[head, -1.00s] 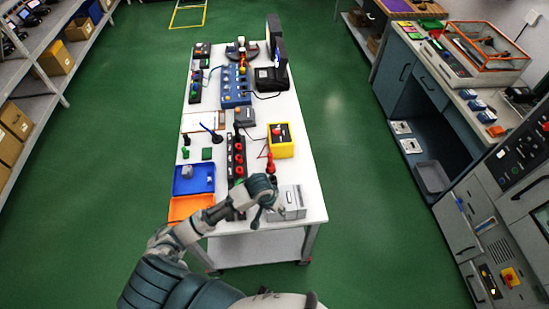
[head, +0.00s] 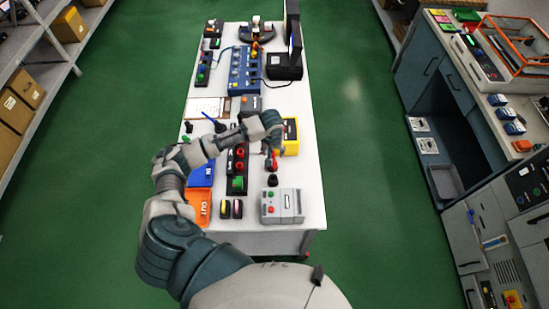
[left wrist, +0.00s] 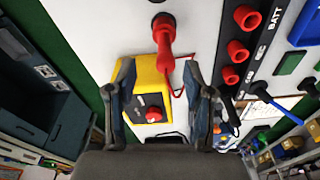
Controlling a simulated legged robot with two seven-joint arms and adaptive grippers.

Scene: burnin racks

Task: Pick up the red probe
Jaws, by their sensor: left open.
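The red probe (head: 271,161) lies on the white table beside the yellow meter box (head: 291,147), and a red lead runs from it. In the left wrist view the probe (left wrist: 164,40) is ahead of my fingers, with the yellow box (left wrist: 146,91) behind and below it in the picture. My left gripper (head: 277,137) is open and empty above the table. Its fingers (left wrist: 158,78) straddle the view of the probe. I cannot tell the exact gap to it. My right gripper is not in view.
A black strip with red sockets (head: 239,160) stands left of the probe. A grey box with buttons (head: 283,206) sits nearer the table's front. Blue (head: 201,174) and orange (head: 197,207) trays are at the left. The right table edge is close to the yellow box.

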